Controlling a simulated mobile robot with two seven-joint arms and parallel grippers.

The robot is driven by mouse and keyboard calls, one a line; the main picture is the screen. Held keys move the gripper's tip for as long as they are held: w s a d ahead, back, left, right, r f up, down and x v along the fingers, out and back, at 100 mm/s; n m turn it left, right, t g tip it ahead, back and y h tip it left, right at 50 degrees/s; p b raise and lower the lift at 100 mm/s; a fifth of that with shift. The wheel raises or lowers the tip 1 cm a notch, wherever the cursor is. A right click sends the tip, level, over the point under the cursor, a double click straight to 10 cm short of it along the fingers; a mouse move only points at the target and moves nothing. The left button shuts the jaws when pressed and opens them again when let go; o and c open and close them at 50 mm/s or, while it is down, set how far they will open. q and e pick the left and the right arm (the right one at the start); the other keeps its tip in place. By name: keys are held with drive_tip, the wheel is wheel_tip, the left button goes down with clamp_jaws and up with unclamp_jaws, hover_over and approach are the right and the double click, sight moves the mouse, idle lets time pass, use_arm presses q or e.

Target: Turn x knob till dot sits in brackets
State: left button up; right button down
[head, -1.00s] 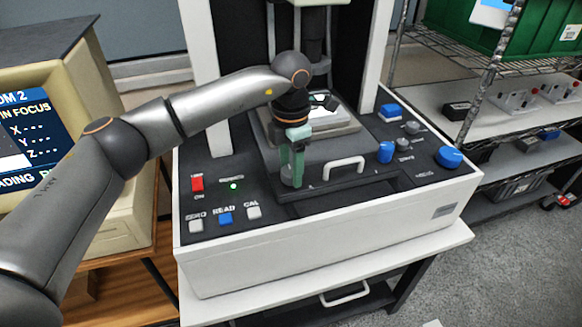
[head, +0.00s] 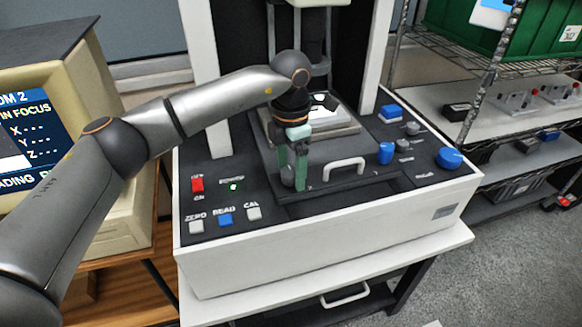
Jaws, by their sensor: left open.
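My left gripper (head: 292,180) points down at the front left of the measuring machine's dark stage. Its two green fingers are apart, on either side of a round grey knob (head: 288,177). I cannot tell whether they touch it, and no label on it is readable. The monitor (head: 30,130) at the left is cut off by the frame edge. Its visible part shows "IN FOCUS" and dashes after X, Y and Z. No dot or brackets show there. My right gripper is not in view.
Blue knobs (head: 449,157) and small grey knobs stand on the console's right. A red switch (head: 197,184), a lit green lamp (head: 233,186) and push buttons (head: 225,219) are on its left. A white handle (head: 344,168) stands right of my gripper. A wire shelf is at right.

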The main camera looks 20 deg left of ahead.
sight(291, 171)
use_arm(q)
wheel_tip(291, 171, up, 12)
drive_tip(key=shift+r, duration=0.15)
idle(0.5)
